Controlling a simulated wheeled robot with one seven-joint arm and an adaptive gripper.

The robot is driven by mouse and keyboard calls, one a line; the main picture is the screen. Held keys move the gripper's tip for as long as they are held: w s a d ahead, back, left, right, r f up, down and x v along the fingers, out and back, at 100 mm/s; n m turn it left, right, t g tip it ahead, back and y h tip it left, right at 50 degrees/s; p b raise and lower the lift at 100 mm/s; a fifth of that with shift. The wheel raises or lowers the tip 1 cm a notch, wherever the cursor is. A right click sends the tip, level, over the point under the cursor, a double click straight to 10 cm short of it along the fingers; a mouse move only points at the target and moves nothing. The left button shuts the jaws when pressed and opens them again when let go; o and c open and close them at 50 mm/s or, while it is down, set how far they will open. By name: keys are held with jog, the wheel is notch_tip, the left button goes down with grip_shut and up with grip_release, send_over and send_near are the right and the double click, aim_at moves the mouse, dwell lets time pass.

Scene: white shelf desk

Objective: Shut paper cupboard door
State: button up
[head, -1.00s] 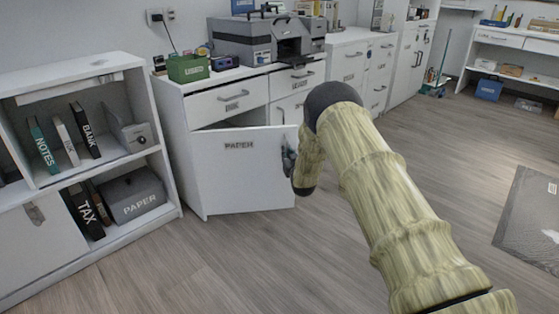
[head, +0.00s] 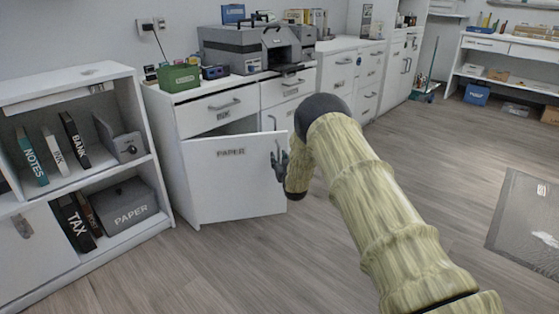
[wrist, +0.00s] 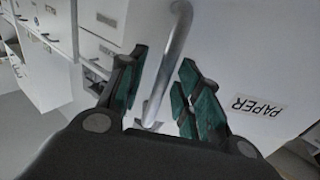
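The white cupboard door labelled PAPER (head: 225,185) stands ajar, swung out from the white cabinet (head: 185,130), with a dark gap above it. My gripper (head: 280,163) is at that handle, in front of the door's right edge. In the wrist view my gripper (wrist: 160,98) has its green-padded fingers apart, one on each side of the bar, with space visible between pads and bar. The PAPER label (wrist: 258,106) is to the right of the fingers.
A drawer (head: 218,110) sits above the door. A green box (head: 179,77) and a grey printer (head: 245,47) stand on the cabinet top. A white shelf (head: 150,205) with binders is close on the left. The floor (head: 240,260) in front is clear.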

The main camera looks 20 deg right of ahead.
jog(key=s+a, duration=0.1)
jog(key=s, duration=1.1)
jog(key=shift+a, duration=0.15)
dwell(0.3)
